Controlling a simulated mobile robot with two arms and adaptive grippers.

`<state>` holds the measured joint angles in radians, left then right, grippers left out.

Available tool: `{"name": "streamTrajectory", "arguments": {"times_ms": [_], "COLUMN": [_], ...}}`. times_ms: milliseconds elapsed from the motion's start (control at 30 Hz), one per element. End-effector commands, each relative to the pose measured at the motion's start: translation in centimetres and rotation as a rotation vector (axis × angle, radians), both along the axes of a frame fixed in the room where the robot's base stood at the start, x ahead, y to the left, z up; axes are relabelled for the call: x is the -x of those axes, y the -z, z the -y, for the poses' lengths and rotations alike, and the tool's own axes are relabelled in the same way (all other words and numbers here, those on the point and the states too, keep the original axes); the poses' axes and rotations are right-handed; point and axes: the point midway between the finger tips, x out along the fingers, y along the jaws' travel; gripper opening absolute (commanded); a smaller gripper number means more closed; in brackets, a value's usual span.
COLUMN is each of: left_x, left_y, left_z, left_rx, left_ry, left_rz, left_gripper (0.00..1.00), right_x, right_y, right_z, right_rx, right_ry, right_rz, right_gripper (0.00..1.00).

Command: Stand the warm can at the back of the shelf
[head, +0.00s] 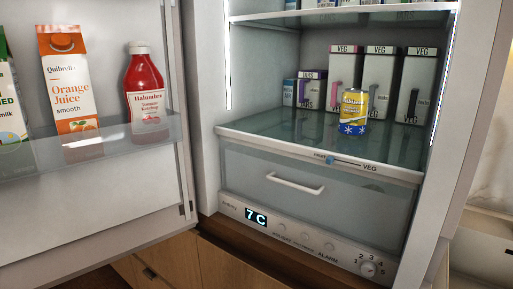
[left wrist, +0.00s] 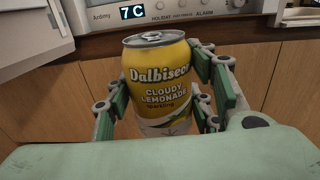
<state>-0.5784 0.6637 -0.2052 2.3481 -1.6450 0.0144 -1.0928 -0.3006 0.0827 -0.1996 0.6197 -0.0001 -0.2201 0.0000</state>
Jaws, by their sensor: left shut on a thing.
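My left gripper (left wrist: 157,98) is shut on a yellow lemonade can (left wrist: 160,80). The can is upright between the fingers, its silver top showing, in front of the wooden cabinet below the fridge. Its label reads "Cloudy Lemonade"; its lower end shows pale, with no snowflakes visible. The fridge shelf (head: 270,128) is a glass shelf above the drawer. Another yellow can (head: 354,104), with a blue lower band and white snowflakes, stands on it towards the right, in front of the cartons. Neither gripper shows in the head view.
Several VEG cartons (head: 422,85) stand along the shelf's back, centre to right. The shelf's left part is clear. The open door (head: 90,205) at left holds an orange juice carton (head: 70,85) and a ketchup bottle (head: 145,85). A drawer (head: 300,180) is below the shelf.

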Motion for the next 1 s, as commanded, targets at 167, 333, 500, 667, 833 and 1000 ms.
{"name": "streamTrajectory", "arguments": {"times_ms": [167, 333, 500, 667, 833, 1000], "left_x": [0.5, 1.4, 2.6, 3.8, 5.3, 5.0], "left_y": [0.2, 0.8, 1.5, 2.1, 2.7, 2.3], "left_z": [-0.1, -0.5, -1.0, -1.5, -2.2, -2.5], "left_rx": [-0.003, 0.002, -0.002, -0.001, 0.0, 0.007], "left_ry": [-0.001, -0.022, -0.036, -0.054, -0.075, -0.129], "left_rz": [0.002, -0.001, -0.002, -0.001, -0.001, 0.001], "left_gripper": [0.11, 0.11, 0.11, 0.11, 0.11, 0.11], "right_x": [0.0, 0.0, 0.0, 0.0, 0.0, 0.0], "right_y": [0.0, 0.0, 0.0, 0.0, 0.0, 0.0], "right_z": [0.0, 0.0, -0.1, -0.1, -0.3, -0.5], "right_rx": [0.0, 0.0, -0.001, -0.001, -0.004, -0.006], "right_ry": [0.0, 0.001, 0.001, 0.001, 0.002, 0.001], "right_rz": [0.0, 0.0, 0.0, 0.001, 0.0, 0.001], "right_gripper": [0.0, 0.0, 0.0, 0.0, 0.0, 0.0]}}
